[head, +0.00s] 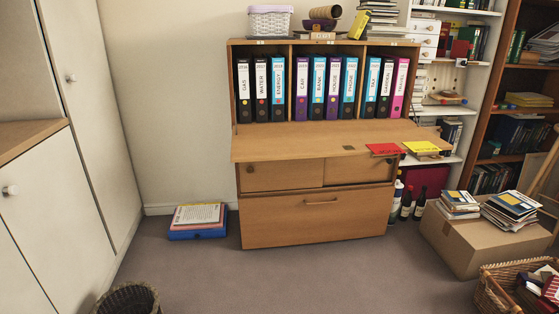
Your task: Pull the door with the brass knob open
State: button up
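A wooden bureau (215,153) stands against the wall with its flap lowered. Below the flap are two low door panels, a left one (285,178) and a right one (350,170), both shut. The left panel has a small round dark fitting (250,169) near its left edge. The right panel has a similar small fitting (389,161) near its right edge. I cannot tell whether either is a brass knob. A drawer (300,224) beneath them is shut and has a brass-coloured bar handle (321,202). My gripper is not in view.
White cupboard doors with pale knobs (71,77) stand at left, shut. A blue box (198,234) with papers lies on the floor left of the bureau. Bottles (407,203), a cardboard box (470,244) and a basket (492,292) are at right. Carpet before the bureau is clear.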

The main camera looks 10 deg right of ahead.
aim_at(254, 176)
jog(key=z, duration=1.2)
jog(key=i, duration=0.65)
jog(key=u, duration=1.45)
